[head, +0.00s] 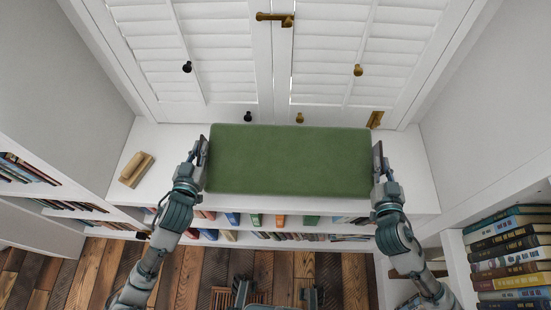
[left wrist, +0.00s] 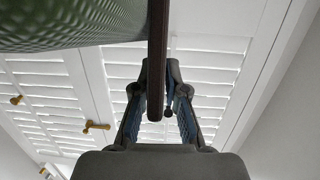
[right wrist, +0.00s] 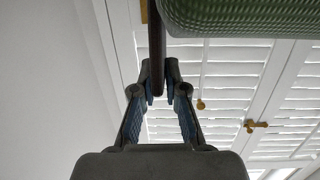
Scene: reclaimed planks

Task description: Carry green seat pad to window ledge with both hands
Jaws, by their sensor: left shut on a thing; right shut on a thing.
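The green seat pad (head: 290,160) is level and lengthwise over the white window ledge (head: 160,142), in front of the shutters. I cannot tell whether it touches the ledge. My left gripper (head: 204,148) is at the pad's left end, shut on its dark brown end handle, which shows in the left wrist view (left wrist: 157,60). My right gripper (head: 379,152) is at the right end, shut on the other end handle, seen in the right wrist view (right wrist: 156,50). The pad's textured underside shows in both wrist views (left wrist: 60,22) (right wrist: 240,16).
A small wooden block-like object (head: 137,168) lies on the ledge left of the pad. White louvred shutters (head: 330,55) with knobs stand behind. Bookshelves run below the ledge, and a stack of books (head: 512,250) stands at lower right.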

